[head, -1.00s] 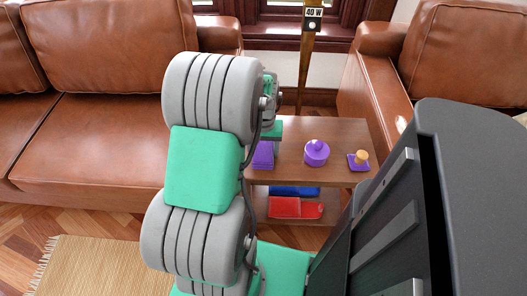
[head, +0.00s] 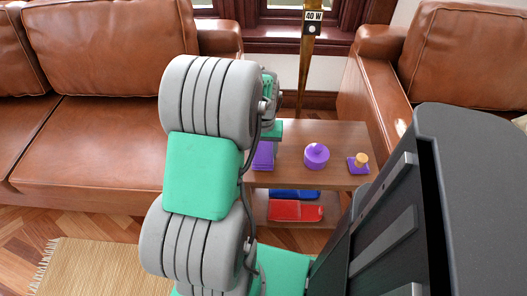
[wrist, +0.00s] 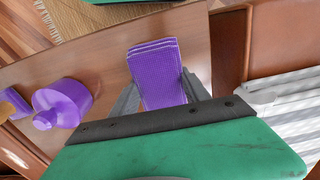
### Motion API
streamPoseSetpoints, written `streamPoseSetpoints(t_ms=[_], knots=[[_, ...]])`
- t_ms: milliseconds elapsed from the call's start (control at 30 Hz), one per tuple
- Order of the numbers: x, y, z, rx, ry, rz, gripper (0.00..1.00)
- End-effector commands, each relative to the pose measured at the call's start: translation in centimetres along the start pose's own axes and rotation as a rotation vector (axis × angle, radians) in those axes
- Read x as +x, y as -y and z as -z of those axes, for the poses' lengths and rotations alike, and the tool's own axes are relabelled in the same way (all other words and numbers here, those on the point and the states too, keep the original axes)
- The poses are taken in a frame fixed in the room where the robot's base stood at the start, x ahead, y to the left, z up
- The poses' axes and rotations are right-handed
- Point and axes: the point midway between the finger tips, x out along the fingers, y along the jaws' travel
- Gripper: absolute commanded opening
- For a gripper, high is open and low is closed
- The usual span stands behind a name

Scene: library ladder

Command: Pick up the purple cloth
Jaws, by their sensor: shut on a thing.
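The purple cloth (wrist: 157,75) is a folded, ribbed stack. In the wrist view it lies between the two fingers of my gripper (wrist: 157,98), which is shut on it. In the head view the cloth (head: 263,156) shows at the left end of the wooden side table (head: 290,169), partly hidden behind my arm. My gripper (head: 270,132) is mostly hidden there by my own wrist. I cannot tell whether the cloth still touches the table top.
A round purple lidded pot (head: 316,156) and a purple stamp-like object with a wooden knob (head: 359,163) stand right of the cloth. Blue (head: 295,193) and red (head: 295,211) folded items lie on the lower shelf. Leather sofas (head: 100,130) flank the table.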

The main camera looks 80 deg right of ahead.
Motion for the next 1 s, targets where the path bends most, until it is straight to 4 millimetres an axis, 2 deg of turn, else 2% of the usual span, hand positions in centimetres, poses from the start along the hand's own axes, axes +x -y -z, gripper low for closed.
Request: streamPoseSetpoints(t_ms=[100, 333, 500, 600, 767, 1000], knots=[[-2.6, -0.2, 0.0, 0.002, -0.004, -0.001, 0.14], [-8.8, -5.1, -2.5, 0.008, -0.005, -0.001, 0.14], [-10.5, -9.6, -4.9, 0.008, -0.001, 0.000, 0.14], [-11.2, -11.2, -5.8, 0.005, 0.000, 0.000, 0.14], [-11.7, -12.4, -6.4, 0.002, 0.000, 0.000, 0.14], [-11.7, -12.5, -6.4, 0.000, 0.000, 0.000, 0.14]])
